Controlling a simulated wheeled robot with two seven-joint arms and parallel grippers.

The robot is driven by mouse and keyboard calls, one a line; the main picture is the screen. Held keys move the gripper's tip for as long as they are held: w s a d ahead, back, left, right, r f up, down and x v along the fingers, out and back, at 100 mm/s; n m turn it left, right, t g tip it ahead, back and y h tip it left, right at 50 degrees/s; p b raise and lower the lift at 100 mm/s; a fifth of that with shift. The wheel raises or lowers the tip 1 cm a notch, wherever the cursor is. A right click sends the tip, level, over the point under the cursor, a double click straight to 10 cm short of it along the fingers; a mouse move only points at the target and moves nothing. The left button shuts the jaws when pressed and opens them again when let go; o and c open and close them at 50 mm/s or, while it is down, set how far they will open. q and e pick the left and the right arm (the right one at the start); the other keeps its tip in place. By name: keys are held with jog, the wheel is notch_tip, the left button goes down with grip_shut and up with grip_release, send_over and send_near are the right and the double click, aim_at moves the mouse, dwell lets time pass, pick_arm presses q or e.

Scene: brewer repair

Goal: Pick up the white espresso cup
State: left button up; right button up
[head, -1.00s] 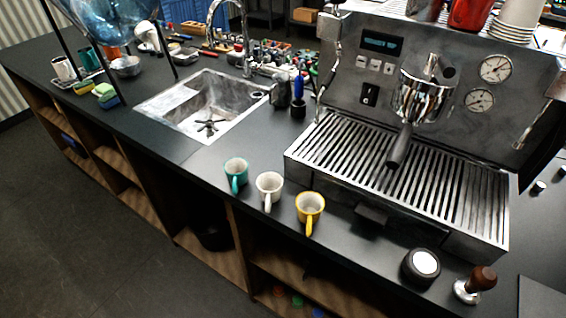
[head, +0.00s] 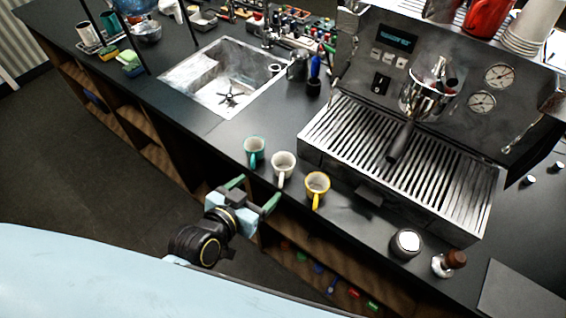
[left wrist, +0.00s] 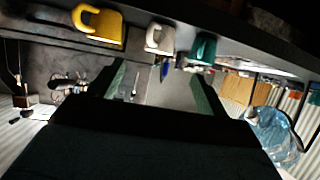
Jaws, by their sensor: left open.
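The white espresso cup (head: 284,163) stands upright on the dark counter between a teal cup (head: 254,150) and a yellow cup (head: 317,185). Its handle points toward the counter's front edge. My left gripper (head: 254,189) is open and empty, in front of the counter edge, just short of the teal and white cups. In the left wrist view, which looks upside down, the white cup (left wrist: 160,38) shows between the yellow cup (left wrist: 100,24) and the teal cup (left wrist: 203,49), beyond the open fingers (left wrist: 157,88). My right gripper is not in view.
The espresso machine (head: 400,150) stands right of the cups, with a round puck-like item (head: 406,243) and a tamper (head: 449,262) in front. A sink (head: 225,80) lies behind left. Open shelves (head: 275,225) are under the counter.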

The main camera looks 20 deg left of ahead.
pick_arm(q)
send_near(288, 158)
jog(key=shift+x, duration=3.3)
jog(key=shift+f, duration=0.15)
jog(key=shift+c, duration=0.4)
jog(key=c, duration=1)
